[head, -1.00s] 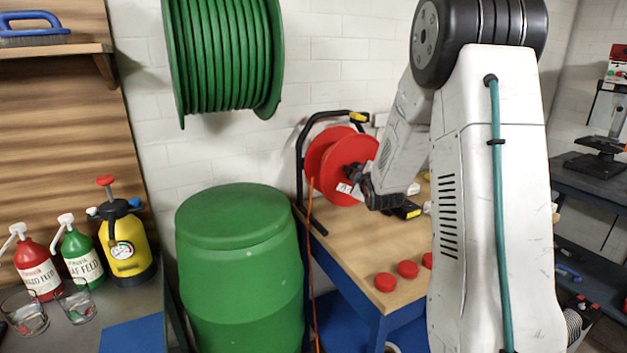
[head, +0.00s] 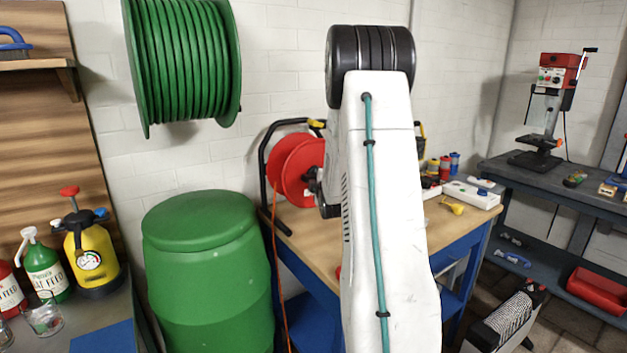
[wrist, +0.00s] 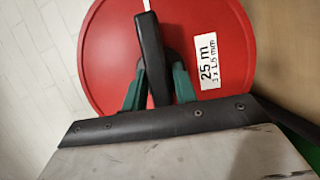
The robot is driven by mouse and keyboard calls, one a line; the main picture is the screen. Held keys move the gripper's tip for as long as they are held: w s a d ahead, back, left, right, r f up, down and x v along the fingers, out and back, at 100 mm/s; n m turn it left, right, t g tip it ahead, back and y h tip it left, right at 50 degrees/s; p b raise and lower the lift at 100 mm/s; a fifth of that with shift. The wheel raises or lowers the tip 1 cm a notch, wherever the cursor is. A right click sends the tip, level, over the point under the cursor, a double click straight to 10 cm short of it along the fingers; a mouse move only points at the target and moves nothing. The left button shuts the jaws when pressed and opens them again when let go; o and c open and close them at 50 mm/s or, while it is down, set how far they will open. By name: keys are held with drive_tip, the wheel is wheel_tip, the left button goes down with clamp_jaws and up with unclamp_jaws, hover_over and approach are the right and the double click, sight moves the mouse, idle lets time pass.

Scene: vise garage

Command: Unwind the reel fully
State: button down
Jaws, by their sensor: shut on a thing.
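The red cable reel (head: 297,168) stands in a black frame (head: 265,170) on the wooden workbench. An orange cable (head: 277,270) hangs from it down past the bench's front edge. In the wrist view the red reel disc (wrist: 105,50) fills the upper middle, with a white "25 m" label (wrist: 208,62). My gripper (wrist: 158,85) has its green-sided fingers on both sides of a black bar, the reel's crank handle (wrist: 151,55), and is shut on it. In the head view my arm hides most of the gripper and the reel's right side.
A green barrel (head: 205,275) stands left of the workbench (head: 320,235). A green hose reel (head: 185,65) hangs on the wall above. A white power strip (head: 470,194) and a yellow tool (head: 452,205) lie on the bench's right. A drill press (head: 548,110) stands on the far right bench.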

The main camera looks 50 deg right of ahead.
drive_tip(key=c, duration=1.3)
unclamp_jaws()
drive_tip(key=v, duration=0.7)
drive_tip(key=shift+s+a, duration=0.25)
